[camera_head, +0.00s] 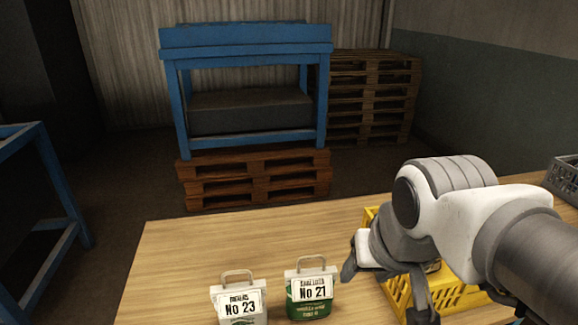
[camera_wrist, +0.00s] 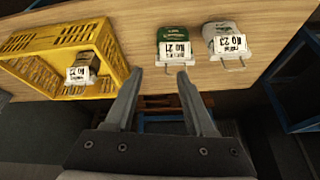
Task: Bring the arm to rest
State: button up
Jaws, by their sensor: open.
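My gripper (camera_head: 385,290) is at the right of the head view, above the wooden table (camera_head: 210,245) and in front of a yellow crate. In the wrist view my gripper (camera_wrist: 161,80) has its two fingers apart, with nothing between them. A green and white sack labelled No 21 (camera_head: 309,290) stands on the table left of my gripper. A white sack labelled No 23 (camera_head: 239,302) stands to its left. Both also show in the wrist view, No 21 (camera_wrist: 174,47) and No 23 (camera_wrist: 228,44).
The yellow crate (camera_wrist: 101,41) holds a labelled sack (camera_wrist: 85,69); my arm partly hides it in the head view. A grey crate (camera_head: 564,178) is at the right edge. A blue rack (camera_head: 247,35) and wooden pallets (camera_head: 370,95) stand behind the table. The table's left part is clear.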

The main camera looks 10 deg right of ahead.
jog(key=shift+s+a+r+n, duration=0.2)
jog(key=shift+s+a+n, duration=0.45)
jog(key=shift+s, duration=0.25)
notch_tip(320, 180, up, 4)
jog(key=p, duration=0.3)
jog(key=shift+f, duration=0.25)
